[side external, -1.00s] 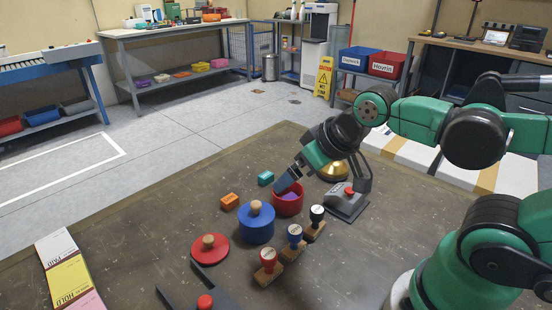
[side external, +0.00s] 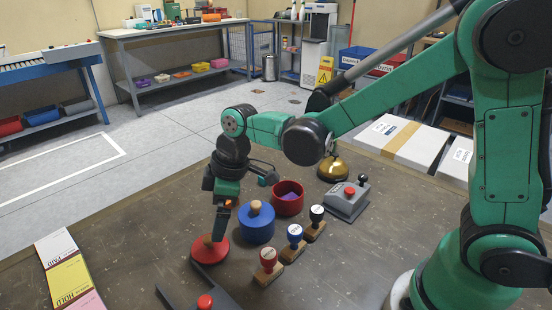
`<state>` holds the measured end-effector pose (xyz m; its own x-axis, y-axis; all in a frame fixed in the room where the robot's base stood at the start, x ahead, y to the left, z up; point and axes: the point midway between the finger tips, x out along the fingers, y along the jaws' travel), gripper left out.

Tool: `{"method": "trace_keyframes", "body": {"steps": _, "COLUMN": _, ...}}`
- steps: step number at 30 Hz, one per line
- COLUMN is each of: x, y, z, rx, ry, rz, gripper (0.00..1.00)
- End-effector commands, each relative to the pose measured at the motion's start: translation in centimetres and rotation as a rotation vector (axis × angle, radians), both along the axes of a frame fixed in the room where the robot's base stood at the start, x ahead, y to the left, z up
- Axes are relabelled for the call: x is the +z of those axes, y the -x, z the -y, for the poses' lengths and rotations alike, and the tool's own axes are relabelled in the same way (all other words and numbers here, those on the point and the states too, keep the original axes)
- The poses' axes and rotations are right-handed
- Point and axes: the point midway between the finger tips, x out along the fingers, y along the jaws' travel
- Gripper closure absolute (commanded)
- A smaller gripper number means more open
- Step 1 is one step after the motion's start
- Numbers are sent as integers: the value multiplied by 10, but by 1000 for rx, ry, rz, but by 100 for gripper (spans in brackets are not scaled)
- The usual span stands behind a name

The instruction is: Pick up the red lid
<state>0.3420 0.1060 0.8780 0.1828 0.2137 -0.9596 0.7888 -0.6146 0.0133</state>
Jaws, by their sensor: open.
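The red lid (side external: 205,253) lies flat on the brown table, left of the blue pot. My gripper (side external: 217,240) is open and points down at the lid, with its fingers at the middle of the lid where the wooden knob is. The fingers hide the knob, and I cannot tell whether they touch it. The red pot (side external: 288,204) stands uncovered behind the blue pot, with something purple inside.
The blue pot (side external: 257,230) with its lid stands close right of my gripper. A dark bracket with a red knob (side external: 205,302) lies in front. Paper strips (side external: 68,272) lie left.

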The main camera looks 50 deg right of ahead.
Motion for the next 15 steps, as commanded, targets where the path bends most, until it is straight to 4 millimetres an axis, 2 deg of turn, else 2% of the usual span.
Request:
{"method": "trace_keyframes", "body": {"steps": 5, "x": -14, "y": -4, "z": -10, "rx": 73, "ry": 4, "rz": -19, "gripper": 0}}
{"method": "trace_keyframes", "body": {"steps": 15, "x": -50, "y": -10, "z": -18, "rx": 76, "ry": 4, "rz": -20, "gripper": 0}}
